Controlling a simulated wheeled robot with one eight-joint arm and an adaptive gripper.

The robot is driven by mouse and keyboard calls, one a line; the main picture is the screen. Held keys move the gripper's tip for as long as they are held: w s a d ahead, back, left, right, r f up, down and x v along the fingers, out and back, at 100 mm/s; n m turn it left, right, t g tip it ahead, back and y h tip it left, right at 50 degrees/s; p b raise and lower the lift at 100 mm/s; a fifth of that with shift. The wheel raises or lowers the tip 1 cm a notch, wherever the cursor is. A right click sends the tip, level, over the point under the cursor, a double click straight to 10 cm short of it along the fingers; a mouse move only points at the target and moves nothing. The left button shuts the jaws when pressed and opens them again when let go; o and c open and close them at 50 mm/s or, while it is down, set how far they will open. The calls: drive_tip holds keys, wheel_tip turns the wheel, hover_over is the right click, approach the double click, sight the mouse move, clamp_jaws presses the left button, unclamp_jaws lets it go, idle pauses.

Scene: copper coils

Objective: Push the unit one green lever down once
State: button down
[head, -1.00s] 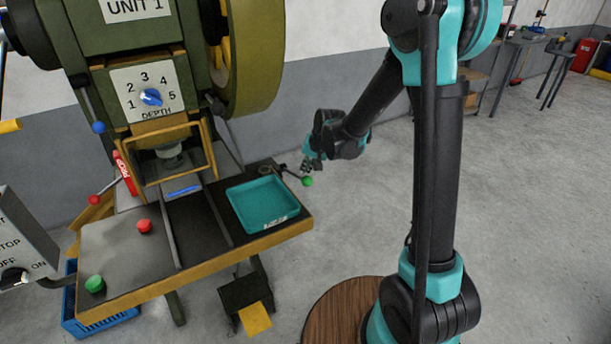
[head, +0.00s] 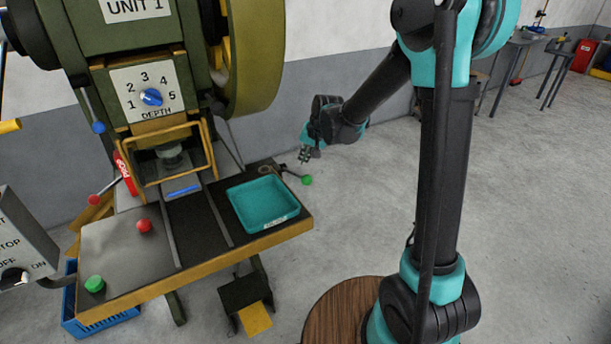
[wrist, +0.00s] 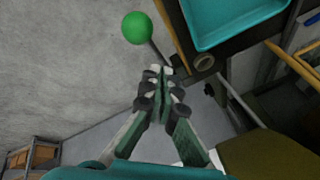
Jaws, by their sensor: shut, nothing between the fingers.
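The green lever of unit one ends in a green ball knob (head: 307,180) at the right edge of the press table, and its thin rod runs back left to a pivot. In the wrist view the green knob (wrist: 137,28) is at the top, with its dark rod slanting down right. My gripper (head: 304,157) is shut and empty, just above and behind the knob in the head view. In the wrist view my gripper's fingertips (wrist: 159,72) are together, below the knob in the picture and close to the rod. I cannot tell if they touch the rod.
A teal tray (head: 232,200) sits on the press table (head: 190,263) left of the lever. A red button (head: 144,226) and a green button (head: 94,284) are on the table. A red-knobbed lever (head: 94,200) and a blue-knobbed lever (head: 99,127) are at left. Floor right of the table is clear.

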drive_tip(key=shift+w+a+r, duration=0.15)
drive_tip(key=shift+w+r, duration=0.05)
drive_tip(key=shift+r, duration=0.45)
drive_tip(key=shift+w+a+r, duration=0.1)
drive_tip(key=shift+w+r, duration=0.1)
drive_tip(key=shift+r, duration=0.45)
drive_tip(key=s+d+f+h, duration=0.1)
drive_tip(key=s+d+f, duration=0.1)
drive_tip(key=s+d, duration=1.1)
drive_tip(key=s+d+f+n+h, duration=0.1)
drive_tip(key=s+d+f+h, duration=0.1)
drive_tip(key=s+d, duration=1.1)
drive_tip(key=shift+s+f+t, duration=0.3)
drive_tip(key=shift+s+f, duration=0.4)
drive_tip(key=shift+s, duration=0.05)
drive_tip(key=shift+a, duration=0.1)
